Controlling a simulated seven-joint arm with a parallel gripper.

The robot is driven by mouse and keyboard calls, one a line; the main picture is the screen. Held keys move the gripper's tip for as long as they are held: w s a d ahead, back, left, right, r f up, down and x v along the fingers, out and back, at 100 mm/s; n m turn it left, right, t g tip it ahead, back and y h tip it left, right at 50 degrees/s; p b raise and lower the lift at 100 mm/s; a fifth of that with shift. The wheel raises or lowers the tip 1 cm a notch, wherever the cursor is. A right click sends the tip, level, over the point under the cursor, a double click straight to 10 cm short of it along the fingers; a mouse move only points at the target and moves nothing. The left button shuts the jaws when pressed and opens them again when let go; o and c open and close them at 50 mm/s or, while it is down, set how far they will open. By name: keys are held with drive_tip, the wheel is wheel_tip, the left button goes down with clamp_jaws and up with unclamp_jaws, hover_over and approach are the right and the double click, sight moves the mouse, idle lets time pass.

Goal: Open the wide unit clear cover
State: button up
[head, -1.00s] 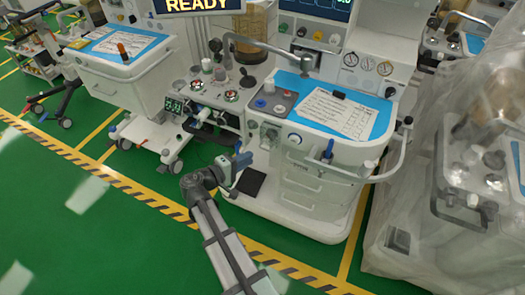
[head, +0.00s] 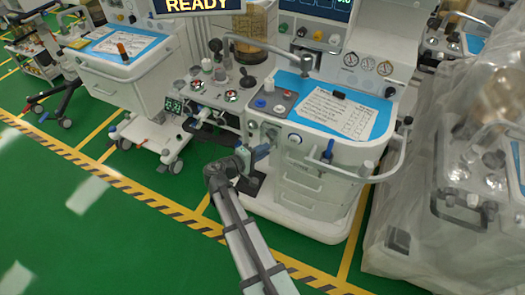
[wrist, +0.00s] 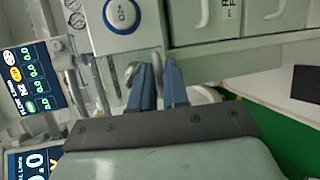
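A clear plastic sheet (head: 410,200) drapes over the cart at the right. I cannot make out for sure which part is the wide unit's clear cover.
A white handle rail (head: 398,160) sticks out from the middle cart's right side. A second cart with a blue-topped tray (head: 125,45) stands at the left. Green floor with yellow-black tape (head: 150,200) is clear at the front left.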

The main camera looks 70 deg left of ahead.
clamp_jaws()
idle(1.1)
drive_tip(key=shift+r, duration=0.1)
